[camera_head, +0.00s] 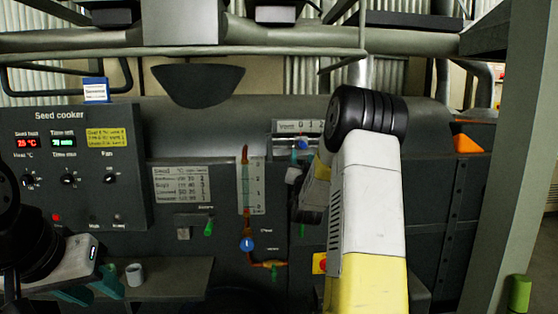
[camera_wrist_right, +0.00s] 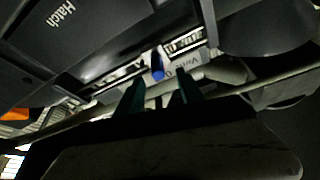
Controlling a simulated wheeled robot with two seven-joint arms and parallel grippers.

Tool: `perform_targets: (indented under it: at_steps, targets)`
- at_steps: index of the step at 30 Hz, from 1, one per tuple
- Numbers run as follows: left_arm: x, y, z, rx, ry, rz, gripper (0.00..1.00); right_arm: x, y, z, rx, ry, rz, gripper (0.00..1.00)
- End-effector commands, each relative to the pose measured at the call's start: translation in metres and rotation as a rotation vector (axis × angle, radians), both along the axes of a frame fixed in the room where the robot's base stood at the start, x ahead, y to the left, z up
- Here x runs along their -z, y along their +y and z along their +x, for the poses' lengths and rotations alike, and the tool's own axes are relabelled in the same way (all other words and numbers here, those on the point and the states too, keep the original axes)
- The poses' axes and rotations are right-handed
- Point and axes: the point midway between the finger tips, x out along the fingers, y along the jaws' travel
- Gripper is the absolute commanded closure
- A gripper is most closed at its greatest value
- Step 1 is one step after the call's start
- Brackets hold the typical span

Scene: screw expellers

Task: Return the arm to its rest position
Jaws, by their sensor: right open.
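My right arm (camera_head: 365,210), white and yellow with a black joint, reaches up in front of the machine in the head view. Its gripper is mostly hidden behind the arm there. In the right wrist view my right gripper (camera_wrist_right: 158,92) has its two dark teal fingers apart, with nothing between them. A blue knob (camera_wrist_right: 158,65) on a scale lies just beyond the fingertips; it also shows in the head view (camera_head: 302,143). My left gripper (camera_head: 92,287) is at the lower left, with its teal fingers apart and empty.
The seed cooker panel (camera_head: 80,165) stands behind my left gripper. A small grey cup (camera_head: 134,274) sits on a shelf (camera_head: 185,280) beside it. A gauge with a blue valve (camera_head: 247,244) is left of my right arm. A grey post (camera_head: 510,150) rises at right.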

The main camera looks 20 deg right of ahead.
Motion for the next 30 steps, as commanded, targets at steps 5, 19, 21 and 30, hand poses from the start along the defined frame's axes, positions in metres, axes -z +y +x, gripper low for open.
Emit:
perform_targets:
  at_steps: [5,19,21,30]
  targets:
    - [0.000,0.000,0.000,0.000,0.000,0.000,0.64,-0.002,0.002,0.000,-0.005,0.007,0.001,0.55]
    - [0.000,0.000,0.000,0.000,0.000,0.000,0.64,-0.011,0.131,-0.098,-0.264,0.607,0.053,0.55]
    - [0.000,0.000,0.000,0.000,0.000,0.000,0.64,-0.002,0.153,-0.134,-0.313,0.724,0.054,0.55]
    - [0.000,0.000,0.000,0.000,0.000,0.000,0.64,0.056,0.215,-0.317,-0.501,1.195,0.027,0.55]
